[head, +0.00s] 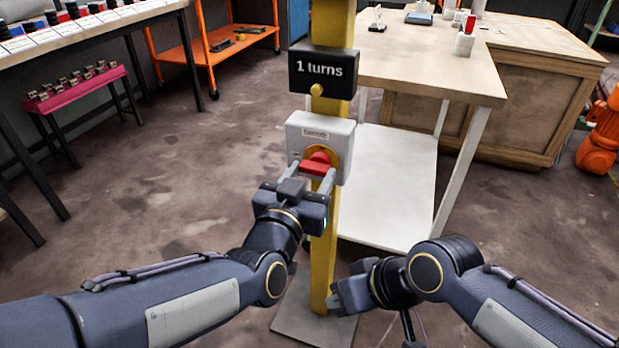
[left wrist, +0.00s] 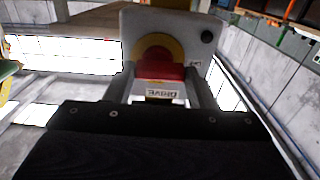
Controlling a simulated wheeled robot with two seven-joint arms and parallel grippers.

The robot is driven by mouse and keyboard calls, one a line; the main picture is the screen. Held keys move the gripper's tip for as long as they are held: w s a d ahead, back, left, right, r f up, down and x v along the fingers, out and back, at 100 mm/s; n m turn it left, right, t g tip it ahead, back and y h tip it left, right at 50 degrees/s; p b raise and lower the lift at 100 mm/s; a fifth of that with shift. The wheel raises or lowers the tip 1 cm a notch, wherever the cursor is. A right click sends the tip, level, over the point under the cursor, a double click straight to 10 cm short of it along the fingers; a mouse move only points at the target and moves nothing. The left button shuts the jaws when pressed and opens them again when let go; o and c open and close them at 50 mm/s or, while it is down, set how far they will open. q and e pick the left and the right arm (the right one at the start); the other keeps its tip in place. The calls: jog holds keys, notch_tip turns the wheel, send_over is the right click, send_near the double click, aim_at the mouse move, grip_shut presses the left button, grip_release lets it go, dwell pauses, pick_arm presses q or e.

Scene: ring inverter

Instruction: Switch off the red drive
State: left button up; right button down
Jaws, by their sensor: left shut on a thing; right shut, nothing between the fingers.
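A light grey switch box (head: 335,132) is fixed on a yellow post (head: 331,35) in the middle of the head view. It bears a red rotary handle (head: 315,163) on a yellow disc. In the left wrist view the red handle (left wrist: 160,70) shows before the yellow disc (left wrist: 155,47), with a "DRIVE" label (left wrist: 162,91) below it. My left gripper (head: 309,176) is shut on the red handle, one finger on each side. A black sign (head: 322,72) above the box reads "1 turns". My right gripper (head: 335,299) is shut and empty, low beside the post's foot.
A wooden-topped table (head: 430,62) with a white lower shelf (head: 385,180) stands behind the post at right. An orange shelf cart (head: 215,50) and a magenta rack (head: 75,90) are at left. The post's base plate (head: 290,325) lies on open floor.

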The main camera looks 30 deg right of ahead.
pick_arm(q)
jog(key=o, duration=1)
jog(key=p+v, duration=0.1)
jog(key=v, duration=0.6)
jog(key=shift+s+a+p, duration=0.25)
jog(key=shift+s+p, duration=0.05)
jog(key=shift+p, duration=0.05)
